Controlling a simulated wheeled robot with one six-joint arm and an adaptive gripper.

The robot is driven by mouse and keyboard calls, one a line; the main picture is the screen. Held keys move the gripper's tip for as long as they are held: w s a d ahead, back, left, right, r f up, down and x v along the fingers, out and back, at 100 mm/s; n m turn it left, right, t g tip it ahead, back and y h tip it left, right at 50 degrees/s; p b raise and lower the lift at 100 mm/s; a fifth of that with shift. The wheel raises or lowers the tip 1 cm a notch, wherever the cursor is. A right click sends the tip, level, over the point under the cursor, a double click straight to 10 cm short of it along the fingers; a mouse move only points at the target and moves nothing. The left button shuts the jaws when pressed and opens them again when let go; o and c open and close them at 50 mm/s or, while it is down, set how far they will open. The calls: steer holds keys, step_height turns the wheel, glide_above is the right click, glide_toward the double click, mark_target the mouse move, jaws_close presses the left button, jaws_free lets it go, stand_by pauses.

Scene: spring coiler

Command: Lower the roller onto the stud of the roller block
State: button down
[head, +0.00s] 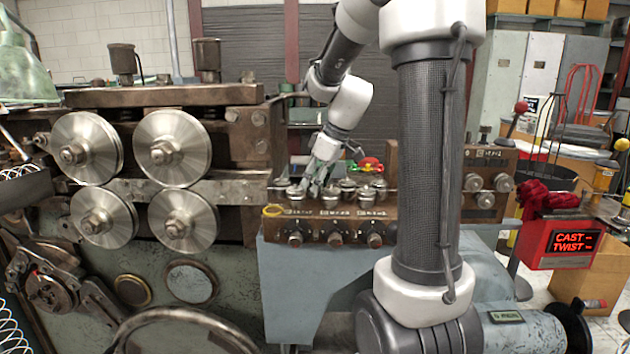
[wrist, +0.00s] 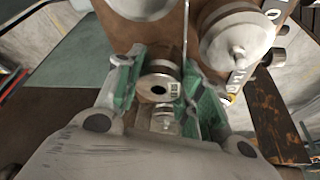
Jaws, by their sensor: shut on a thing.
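My gripper (head: 316,182) points down over the brown roller block (head: 315,226) in the head view. In the wrist view my gripper (wrist: 160,98), with green finger pads, is shut on a grooved metal roller (wrist: 157,85). The roller sits between the pads, and its round dark bore shows with no stud tip visible in it. I cannot tell how far the roller is from the block. The stud under it is hidden. A mounted roller (wrist: 236,48) with a pointed centre cap stands beside it at upper right.
Several other rollers (head: 365,194) stand on the same block, close around my gripper. A thin wire (wrist: 186,40) runs near the held roller. Knobs (head: 335,239) line the block's front. A red and yellow item (head: 370,164) lies behind. Large feed rollers (head: 165,147) are at left.

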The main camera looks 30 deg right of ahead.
steer(key=shift+f, duration=0.15)
steer(key=c, duration=0.8)
jaws_free()
steer(key=v, duration=1.2)
steer(key=shift+s, duration=0.1)
